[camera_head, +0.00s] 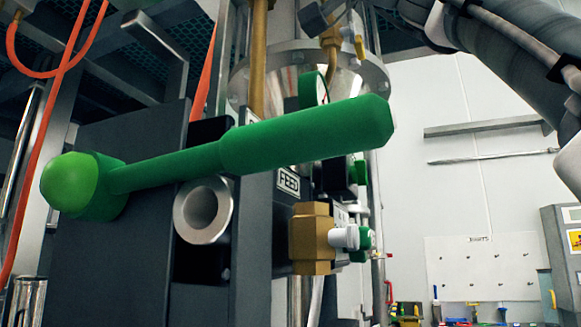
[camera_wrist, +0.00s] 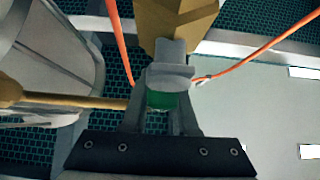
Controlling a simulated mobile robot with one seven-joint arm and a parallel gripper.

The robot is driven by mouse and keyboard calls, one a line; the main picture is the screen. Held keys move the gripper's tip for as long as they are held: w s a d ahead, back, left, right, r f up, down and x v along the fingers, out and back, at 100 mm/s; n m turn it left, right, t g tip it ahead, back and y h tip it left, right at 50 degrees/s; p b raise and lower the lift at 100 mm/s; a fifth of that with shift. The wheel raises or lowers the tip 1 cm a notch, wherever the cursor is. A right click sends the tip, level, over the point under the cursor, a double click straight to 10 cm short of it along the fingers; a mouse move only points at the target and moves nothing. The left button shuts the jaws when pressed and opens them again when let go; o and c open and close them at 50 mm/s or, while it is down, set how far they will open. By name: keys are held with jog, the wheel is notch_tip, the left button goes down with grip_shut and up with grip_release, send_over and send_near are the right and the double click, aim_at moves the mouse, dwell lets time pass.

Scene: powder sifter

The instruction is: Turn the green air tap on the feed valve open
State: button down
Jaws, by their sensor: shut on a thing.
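In the wrist view, my gripper (camera_wrist: 165,112) is shut on a small green tap part (camera_wrist: 162,100), and its fingers partly hide it. A grey fitting (camera_wrist: 170,70) sits directly above the green part, joined to a brass block (camera_wrist: 176,22). In the head view, the FEED label (camera_head: 288,181) is behind a large green lever (camera_head: 305,135). Below the label, a brass block (camera_head: 312,240) carries a white fitting (camera_head: 344,237) with a green end (camera_head: 365,241). I cannot tell whether this is the held part. My fingers are not clearly visible there.
The green lever has a rounded end (camera_head: 82,186) beside a dark housing (camera_head: 110,255). A flanged metal vessel (camera_head: 375,72) and brass pipe (camera_head: 258,60) stand behind. Orange hoses (camera_head: 60,90) hang at left. My arm crosses the upper right. The white wall (camera_head: 430,100) is behind.

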dwell(0.4)
jog(key=c, duration=0.7)
grip_release()
jog(key=b+v, duration=0.4)
jog(key=v, duration=0.3)
jog(key=shift+d+f, duration=0.2)
jog(key=shift+s, duration=0.1)
